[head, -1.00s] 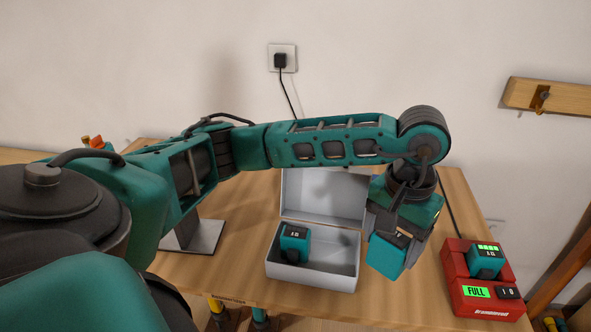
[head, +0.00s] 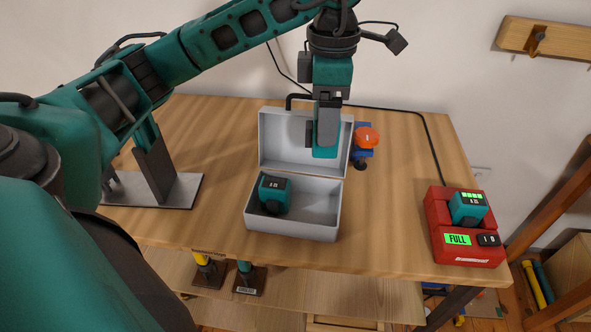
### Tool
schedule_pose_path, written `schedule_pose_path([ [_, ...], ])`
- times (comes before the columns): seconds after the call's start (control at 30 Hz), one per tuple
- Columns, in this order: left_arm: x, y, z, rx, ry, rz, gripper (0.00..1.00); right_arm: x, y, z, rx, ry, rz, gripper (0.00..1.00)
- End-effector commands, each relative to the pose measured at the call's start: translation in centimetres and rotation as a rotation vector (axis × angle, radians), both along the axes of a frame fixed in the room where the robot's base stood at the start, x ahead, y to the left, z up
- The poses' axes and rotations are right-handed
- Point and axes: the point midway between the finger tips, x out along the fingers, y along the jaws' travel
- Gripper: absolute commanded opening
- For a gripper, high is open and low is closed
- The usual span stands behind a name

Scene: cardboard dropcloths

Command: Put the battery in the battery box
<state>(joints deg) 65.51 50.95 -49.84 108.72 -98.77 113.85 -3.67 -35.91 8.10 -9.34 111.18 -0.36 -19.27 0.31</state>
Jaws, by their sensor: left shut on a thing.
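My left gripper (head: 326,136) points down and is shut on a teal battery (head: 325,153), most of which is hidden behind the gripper. In the picture it overlaps the open lid of the grey battery box (head: 294,229), above the right part of the box. The battery appears to be held above the box floor; its exact height is hard to tell. Another teal and black battery (head: 274,194) sits in the left part of the box. The right part of the box is empty. My right gripper is not in view.
A red charger (head: 452,216) with a green FULL display holds a teal battery (head: 467,208) at the table's right. A metal-based stand (head: 160,188) is at left. Clear table (head: 395,190) lies between box and charger.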

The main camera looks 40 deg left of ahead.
Motion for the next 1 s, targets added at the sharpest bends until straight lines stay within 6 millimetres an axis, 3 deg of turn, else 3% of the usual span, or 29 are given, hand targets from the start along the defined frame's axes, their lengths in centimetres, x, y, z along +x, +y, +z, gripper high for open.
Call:
schedule_pose_path([
  [0.2, -0.1, 0.6, 0.8, -0.004, -0.001, 0.234, 0.34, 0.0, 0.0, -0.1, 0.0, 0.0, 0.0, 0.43],
  [0.33, -0.2, 0.7, -0.2, -0.003, 0.002, 0.273, 0.34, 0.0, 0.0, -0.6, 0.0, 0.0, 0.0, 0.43],
  [0.57, -0.3, 0.7, -5.7, -0.003, 0.007, 0.274, 0.34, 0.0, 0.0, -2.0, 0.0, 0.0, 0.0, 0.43],
  [0.8, -0.3, 0.8, -11.7, -0.001, 0.005, 0.274, 0.34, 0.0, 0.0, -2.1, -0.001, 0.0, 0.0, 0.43],
  [1.0, -0.2, 0.7, -14.5, -0.003, 0.001, 0.272, 0.34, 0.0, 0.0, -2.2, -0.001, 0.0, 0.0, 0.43],
])
